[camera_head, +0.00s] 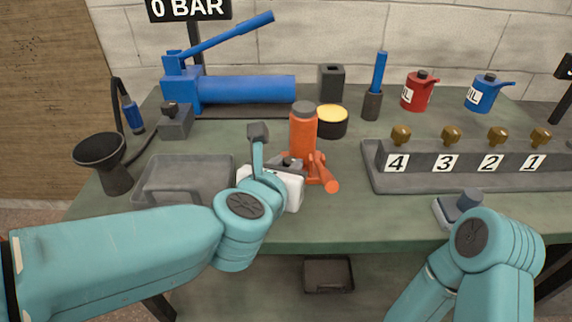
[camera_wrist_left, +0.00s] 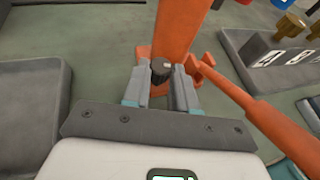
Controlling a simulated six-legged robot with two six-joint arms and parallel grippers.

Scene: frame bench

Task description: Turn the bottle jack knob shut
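The orange bottle jack (camera_head: 303,132) stands upright near the front middle of the bench, with a dark cap and an orange handle (camera_head: 325,175) sloping toward the front right. In the left wrist view its body (camera_wrist_left: 178,28) rises just ahead of my gripper. The small dark knob (camera_wrist_left: 161,68) sits low on the jack's near side. My left gripper (camera_wrist_left: 161,82) has one finger close on each side of the knob, with no clear gap showing, so it looks shut on it. In the head view my arm partly hides this spot.
A grey tray (camera_head: 185,182) lies left of the jack. A grey rack (camera_head: 470,175) with numbered brass knobs stands on the right. Behind are a blue pump (camera_head: 240,90), a yellow-topped tin (camera_head: 331,120) and a red oil can (camera_head: 419,92). A black funnel (camera_head: 102,160) stands far left.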

